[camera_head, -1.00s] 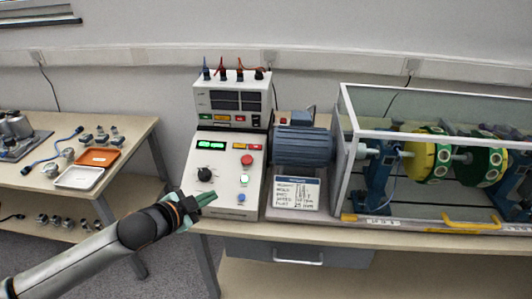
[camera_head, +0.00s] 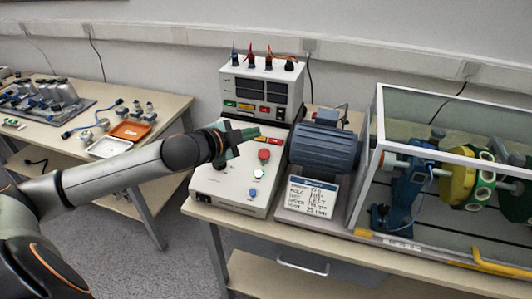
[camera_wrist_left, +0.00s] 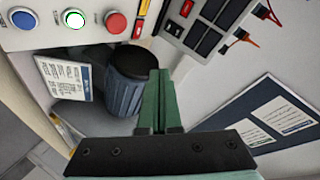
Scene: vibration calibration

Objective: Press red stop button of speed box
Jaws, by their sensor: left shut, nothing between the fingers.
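The speed box (camera_head: 225,185) is a white sloped control box on the table. Its red stop button (camera_head: 264,155) is round and sits at the upper right of the panel, above a white button (camera_head: 258,174) and a blue button (camera_head: 252,192). My left gripper (camera_head: 256,131) is shut and empty, held above the upper part of the panel, a little beyond and left of the red button. In the left wrist view the red button (camera_wrist_left: 116,22) shows at the upper left, apart from the green fingertips (camera_wrist_left: 160,74). The gripper hides the panel's upper left. My right gripper is out of view.
A metering unit (camera_head: 262,90) with plugged leads stands behind the box. A blue motor (camera_head: 325,146) with a label card (camera_head: 312,196) is to the right, beside a clear guarded rig (camera_head: 378,105). A side table with trays (camera_head: 130,130) is at left.

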